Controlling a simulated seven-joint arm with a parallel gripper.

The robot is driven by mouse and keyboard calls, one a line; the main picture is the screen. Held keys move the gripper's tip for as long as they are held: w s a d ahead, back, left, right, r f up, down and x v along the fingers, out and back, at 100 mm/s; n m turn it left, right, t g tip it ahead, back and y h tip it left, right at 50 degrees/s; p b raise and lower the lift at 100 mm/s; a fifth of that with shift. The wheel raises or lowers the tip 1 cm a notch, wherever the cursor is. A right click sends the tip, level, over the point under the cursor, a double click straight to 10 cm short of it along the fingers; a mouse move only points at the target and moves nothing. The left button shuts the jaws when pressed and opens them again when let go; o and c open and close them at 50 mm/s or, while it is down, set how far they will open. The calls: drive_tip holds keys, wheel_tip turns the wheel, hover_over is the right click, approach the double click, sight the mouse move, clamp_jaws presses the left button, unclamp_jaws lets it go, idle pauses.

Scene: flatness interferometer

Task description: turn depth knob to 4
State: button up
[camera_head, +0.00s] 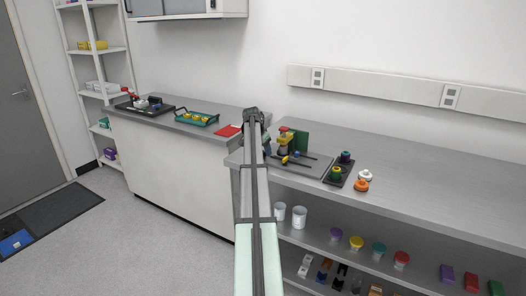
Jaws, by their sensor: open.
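The interferometer is a small instrument with a yellow and red body (285,141) and an upright green plate (301,141). It stands on a grey base plate (310,171) on the right-hand bench. A small yellow part (285,160) and dark rods lie low at its front. I cannot tell which part is the depth knob, and no scale number is readable. My arm rises from the bottom centre, and my gripper (266,141) is at its far end, just left of the instrument and apart from it. It is open, but its fingers are small and partly hidden by the arm.
The bench is clear farther right. A teal tray (197,121) and a red item (228,131) lie on the left counter.

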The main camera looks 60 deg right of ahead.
drive_tip(key=shift+d+f, duration=0.1)
drive_tip(key=shift+f, duration=0.15)
drive_tip(key=shift+c, duration=0.2)
drive_tip(key=c, duration=1)
drive_tip(key=shift+m, duration=0.4)
drive_tip(key=m+g, duration=0.1)
drive_tip(key=m, duration=0.2)
drive_tip(key=shift+w+d+m+g+y, duration=0.1)
drive_tip(key=shift+w+m+g+y, duration=0.05)
drive_tip(key=shift+m+g+y, duration=0.75)
drive_tip(key=shift+m+g, duration=0.1)
drive_tip(key=shift+m, duration=1.5)
